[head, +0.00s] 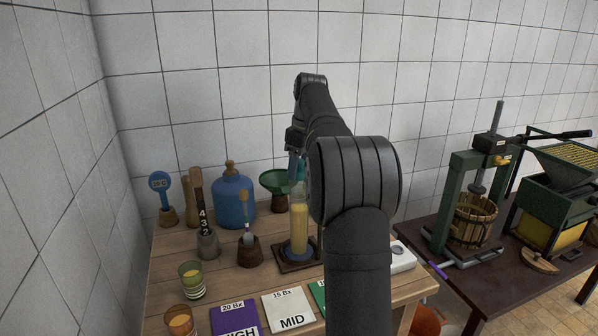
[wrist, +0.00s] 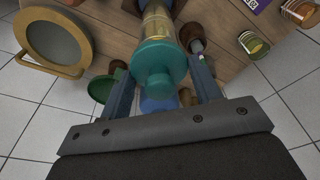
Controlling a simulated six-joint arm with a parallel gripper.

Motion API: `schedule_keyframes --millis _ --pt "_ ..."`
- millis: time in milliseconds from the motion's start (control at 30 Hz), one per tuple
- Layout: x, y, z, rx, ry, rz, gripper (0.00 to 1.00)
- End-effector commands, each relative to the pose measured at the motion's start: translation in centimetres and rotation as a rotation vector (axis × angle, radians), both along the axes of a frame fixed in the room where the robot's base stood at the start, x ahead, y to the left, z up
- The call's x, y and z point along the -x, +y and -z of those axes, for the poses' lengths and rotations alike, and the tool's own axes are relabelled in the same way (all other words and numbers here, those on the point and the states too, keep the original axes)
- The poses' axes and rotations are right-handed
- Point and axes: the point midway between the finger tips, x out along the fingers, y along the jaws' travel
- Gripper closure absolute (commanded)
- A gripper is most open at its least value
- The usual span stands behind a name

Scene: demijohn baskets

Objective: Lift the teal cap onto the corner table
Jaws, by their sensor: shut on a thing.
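The teal cap (wrist: 158,68) is between the two fingers of my gripper (wrist: 160,76), which is shut on it. It sits at the top of a tall clear cylinder of yellow liquid (head: 299,228), which stands upright on a dark square base on the wooden table (head: 170,262) in the wall corner. I cannot tell whether the cap still touches the cylinder. In the head view my gripper (head: 294,168) is above the cylinder, partly hidden by my arm. The cap shows there as a small teal patch (head: 298,186).
A blue demijohn (head: 233,196), a green funnel (head: 274,180) and a dark stand with a brush-like tool (head: 249,252) surround the cylinder. Cards, including the white MID card (head: 290,309), lie in front. A dark table (head: 470,287) at right holds a press (head: 472,215).

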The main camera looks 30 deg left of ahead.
Motion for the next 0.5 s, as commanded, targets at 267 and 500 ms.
schedule_keyframes --millis 267,500 --pt "-0.1 -3.3 -4.3 -0.002 -0.003 0.006 0.64" --pt "-0.2 -8.4 -7.4 -0.002 -0.003 0.003 0.64"
